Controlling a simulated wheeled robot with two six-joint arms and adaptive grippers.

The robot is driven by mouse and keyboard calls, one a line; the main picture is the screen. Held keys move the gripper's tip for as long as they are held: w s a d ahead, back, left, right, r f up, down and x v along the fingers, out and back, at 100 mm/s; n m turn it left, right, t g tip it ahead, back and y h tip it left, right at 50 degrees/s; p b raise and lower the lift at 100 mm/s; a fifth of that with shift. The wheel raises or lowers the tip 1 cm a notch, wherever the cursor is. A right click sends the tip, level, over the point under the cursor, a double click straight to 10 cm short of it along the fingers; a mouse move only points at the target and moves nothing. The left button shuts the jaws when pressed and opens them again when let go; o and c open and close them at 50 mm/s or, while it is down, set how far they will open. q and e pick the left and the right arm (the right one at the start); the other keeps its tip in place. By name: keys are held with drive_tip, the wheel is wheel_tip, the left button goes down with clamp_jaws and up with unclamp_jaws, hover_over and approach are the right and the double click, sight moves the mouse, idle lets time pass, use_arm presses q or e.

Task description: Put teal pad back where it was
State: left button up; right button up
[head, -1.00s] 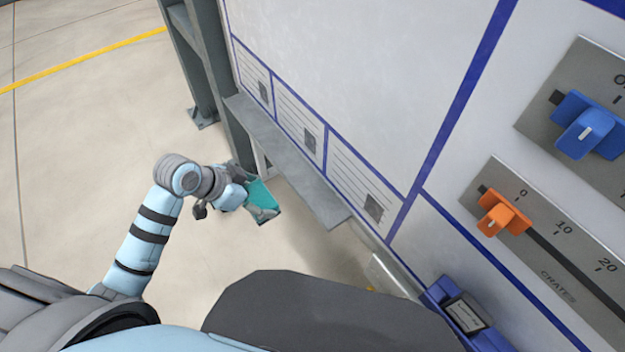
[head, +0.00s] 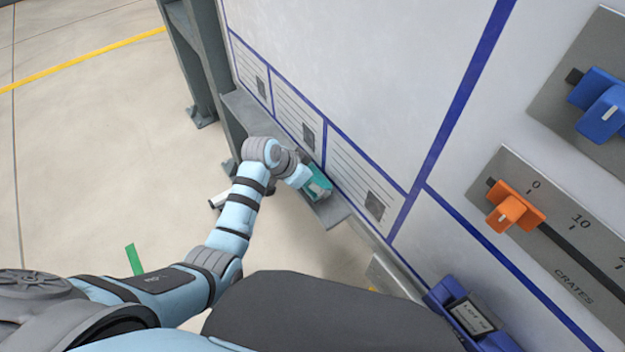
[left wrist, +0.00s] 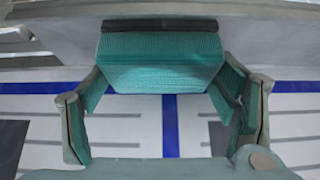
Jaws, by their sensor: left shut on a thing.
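The teal pad (head: 319,182) is in my left gripper (head: 307,183), low by the white board and over the right part of the grey ledge (head: 333,213). In the left wrist view the pad (left wrist: 160,70) has a ribbed teal face and a dark strip along its top edge. The fingers of my left gripper (left wrist: 160,105) stand on both sides of it, shut on it. The grey ledge (left wrist: 255,38) lies just behind the pad there. I cannot tell whether the pad touches the ledge. My right gripper is not in view.
The white board (head: 340,70) has blue lines and printed boxes above the ledge. An orange slider (head: 513,207) and a blue slider (head: 600,100) are at the right. A blue holder (head: 468,315) is at the bottom right. Grey posts (head: 200,70) stand left; open floor (head: 90,150) lies beyond.

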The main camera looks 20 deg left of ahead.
use_arm(q)
drive_tip(key=o, duration=1)
drive_tip(key=p+v, duration=0.3)
drive_tip(key=v, duration=0.9)
drive_tip(key=shift+d, duration=0.1)
